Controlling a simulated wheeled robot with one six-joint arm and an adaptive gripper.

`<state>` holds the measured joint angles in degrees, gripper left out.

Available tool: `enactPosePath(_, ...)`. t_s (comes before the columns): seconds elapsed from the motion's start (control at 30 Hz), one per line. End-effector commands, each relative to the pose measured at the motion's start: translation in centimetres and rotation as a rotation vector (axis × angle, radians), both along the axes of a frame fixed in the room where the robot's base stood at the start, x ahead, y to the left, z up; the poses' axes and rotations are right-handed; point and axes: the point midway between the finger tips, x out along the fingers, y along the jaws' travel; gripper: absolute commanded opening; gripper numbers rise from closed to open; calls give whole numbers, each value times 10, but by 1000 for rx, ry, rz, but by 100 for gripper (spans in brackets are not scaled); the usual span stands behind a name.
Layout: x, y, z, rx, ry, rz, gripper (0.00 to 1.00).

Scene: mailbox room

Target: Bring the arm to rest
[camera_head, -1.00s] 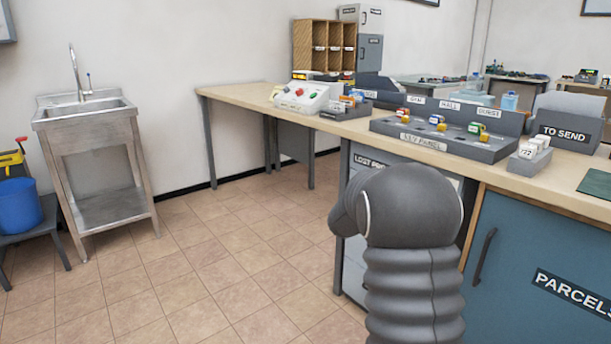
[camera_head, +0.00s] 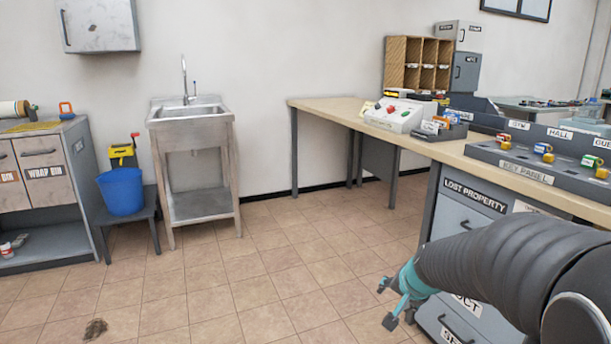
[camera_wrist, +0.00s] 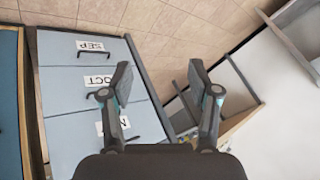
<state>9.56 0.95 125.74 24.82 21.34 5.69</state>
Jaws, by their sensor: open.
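My gripper (camera_head: 390,303) is at the lower right of the head view, at the end of my dark ribbed arm. It is in front of the counter's drawers, over the floor, with teal parts showing. In the wrist view my gripper (camera_wrist: 160,88) has its two fingers wide apart with nothing between them. Beyond the fingers, the wrist view shows drawers labelled SEP and OCT (camera_wrist: 95,82) and the tiled floor.
The wooden counter (camera_head: 340,108) runs along the right, carrying a key panel (camera_head: 530,172) and a control box (camera_head: 393,115). A sink (camera_head: 190,110), a blue bucket (camera_head: 122,190) on a stool and a cabinet (camera_head: 45,165) stand at the left. The middle floor (camera_head: 260,265) is clear, except for a dark patch (camera_head: 95,328).

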Motion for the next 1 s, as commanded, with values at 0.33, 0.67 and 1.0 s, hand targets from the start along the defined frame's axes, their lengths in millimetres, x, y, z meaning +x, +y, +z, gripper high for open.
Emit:
enactPosePath(0.33,-162,37,19,-181,248,387,61)
enactPosePath(0.67,-248,39,43,-347,223,503,61)
enactPosePath(1.0,-265,49,71,-386,91,517,61)
